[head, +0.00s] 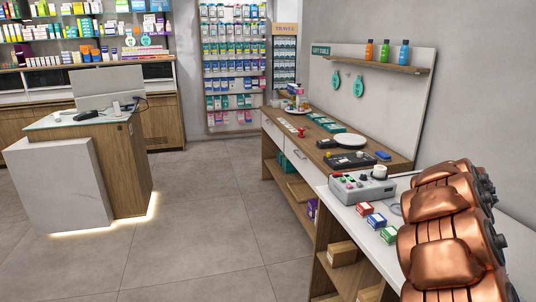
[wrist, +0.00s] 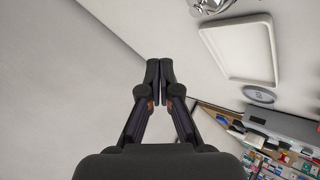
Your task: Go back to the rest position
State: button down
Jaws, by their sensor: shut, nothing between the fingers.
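My gripper (wrist: 160,75) shows in the wrist view with its two dark fingers together, shut and empty. Nothing touches the fingertips. Behind them are a pale surface and a white tray-like panel (wrist: 238,48) to the right. In the head view my gripper does not show; copper-coloured links of my arm fill the lower right and hide part of the white counter (head: 342,228).
A grey device (head: 362,188) with buttons stands on the counter, with small red, blue and green boxes (head: 377,221) in front. A wooden counter (head: 315,137) with a white plate (head: 352,141) lies beyond. A checkout desk (head: 128,165) stands left. The floor between is clear.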

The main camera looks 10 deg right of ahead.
jog(key=s+a+r+y, duration=0.1)
jog(key=s+a+y, duration=0.1)
jog(key=a, duration=1)
jog(key=s+a+r+n+y, duration=0.1)
jog(key=s+a+y, duration=0.15)
jog(key=a, duration=0.95)
jog(key=s+a+r+y, duration=0.1)
jog(key=s+a, duration=0.1)
jog(key=a, duration=0.9)
jog(key=s+a+f+n+g+y, duration=0.1)
jog(key=s+a+f+n+g, duration=0.1)
jog(key=s+a, duration=0.7)
jog(key=s+a+f+n+g+y, duration=0.2)
jog(key=s+a+n, duration=0.1)
jog(key=s+a, duration=0.7)
jog(key=shift+s+a+f, duration=0.25)
jog(key=shift+a+f, duration=0.05)
jog(key=shift+a, duration=0.7)
jog(key=shift+y, duration=0.25)
